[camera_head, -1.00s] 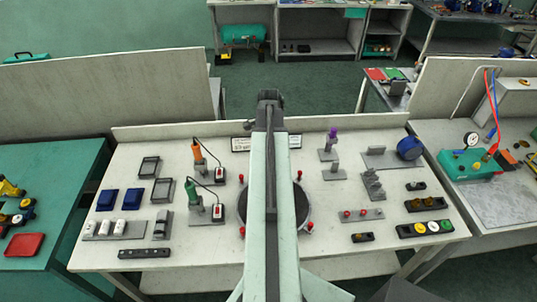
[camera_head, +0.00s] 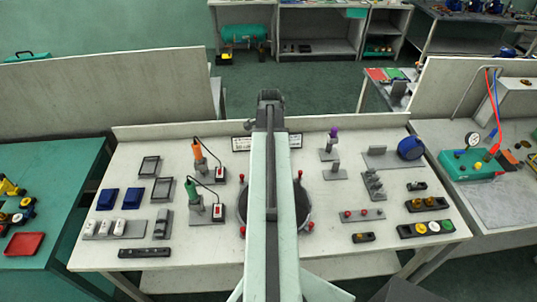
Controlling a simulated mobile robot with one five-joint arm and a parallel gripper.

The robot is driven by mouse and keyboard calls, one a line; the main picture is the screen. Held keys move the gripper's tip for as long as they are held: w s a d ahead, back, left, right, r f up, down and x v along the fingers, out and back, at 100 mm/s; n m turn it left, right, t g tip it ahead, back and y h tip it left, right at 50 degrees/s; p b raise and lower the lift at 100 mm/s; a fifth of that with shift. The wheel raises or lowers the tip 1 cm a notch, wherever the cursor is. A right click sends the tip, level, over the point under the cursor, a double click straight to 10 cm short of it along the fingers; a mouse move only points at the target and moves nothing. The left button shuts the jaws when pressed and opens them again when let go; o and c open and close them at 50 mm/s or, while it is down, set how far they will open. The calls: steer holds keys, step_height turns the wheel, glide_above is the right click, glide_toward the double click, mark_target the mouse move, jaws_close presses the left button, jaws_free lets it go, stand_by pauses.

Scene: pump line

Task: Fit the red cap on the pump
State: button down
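Two small red caps (camera_head: 364,214) sit on a flat grey holder at the right of the white table's middle. I cannot tell which is the task's cap. A blue rounded body (camera_head: 410,148) on a grey plate lies at the back right of the table; it may be the pump, but I cannot be sure. My gripper (camera_head: 270,96) is a dark shape at the far end of my arm, above the table's back edge. It is seen from behind, its fingers are hidden, and I see nothing held in it. It is well apart from the red caps.
A round dark plate (camera_head: 304,212) with red knobs around it is partly hidden under my arm. An orange tool (camera_head: 197,150) and a green tool (camera_head: 191,190) stand to the left. Grey stands (camera_head: 334,172) and a button box (camera_head: 425,229) are to the right.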

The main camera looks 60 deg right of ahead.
steer(key=shift+f, duration=0.3)
steer(key=c, duration=1.3)
jaws_free()
steer(key=shift+r, duration=0.1)
step_height(320, 180, up, 6)
steer(key=p, duration=0.5)
steer(key=shift+w+p, duration=0.1)
steer(key=shift+p, duration=0.2)
step_height(320, 180, up, 8)
steer(key=p, duration=0.8)
